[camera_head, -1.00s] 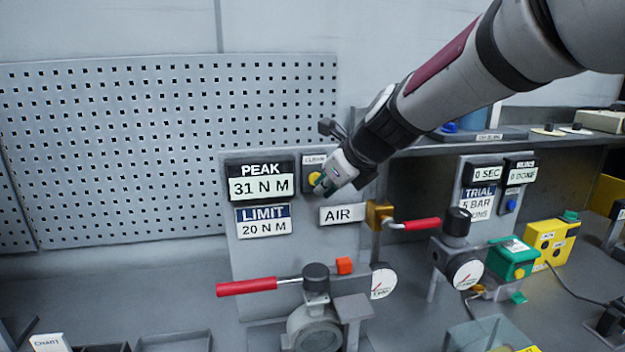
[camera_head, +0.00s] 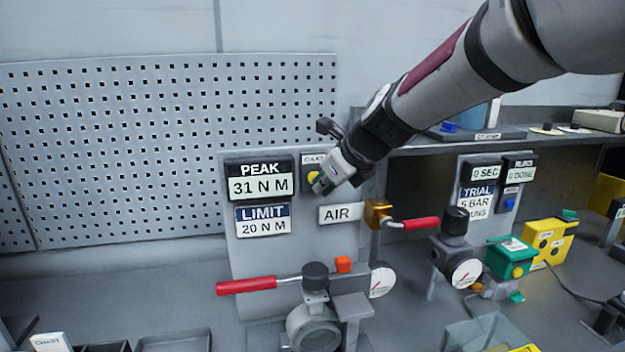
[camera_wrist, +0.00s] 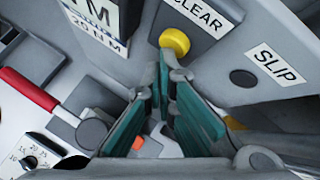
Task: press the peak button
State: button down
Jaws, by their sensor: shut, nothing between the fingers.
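The yellow peak button (camera_head: 313,177) sits on the grey panel just right of the PEAK display (camera_head: 260,181), which reads 31 N M. In the wrist view the yellow button (camera_wrist: 175,40) is a round cap below a label reading CLEAR (camera_wrist: 197,16). My gripper (camera_head: 321,187) is shut and empty, with its tips at the button's lower right. In the wrist view my green gripper fingers (camera_wrist: 165,62) point at the button, their tips just below it. I cannot tell whether they touch it.
The LIMIT display (camera_head: 263,220) reads 20 N M. An AIR label (camera_head: 340,213) and a brass valve with a red lever (camera_head: 420,223) are at lower right. A red-handled lever (camera_head: 247,286) and a gauge (camera_head: 382,281) stand below. The pegboard (camera_head: 150,150) is at left.

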jog(key=shift+w, duration=0.15)
dwell(0.5)
jog(key=shift+s+d+p, duration=0.15)
jog(key=shift+s+p, duration=0.15)
jog(key=shift+s, duration=0.65)
jog(key=s, duration=0.2)
jog(key=s+d+p, duration=0.1)
jog(key=s, duration=0.2)
dwell(0.6)
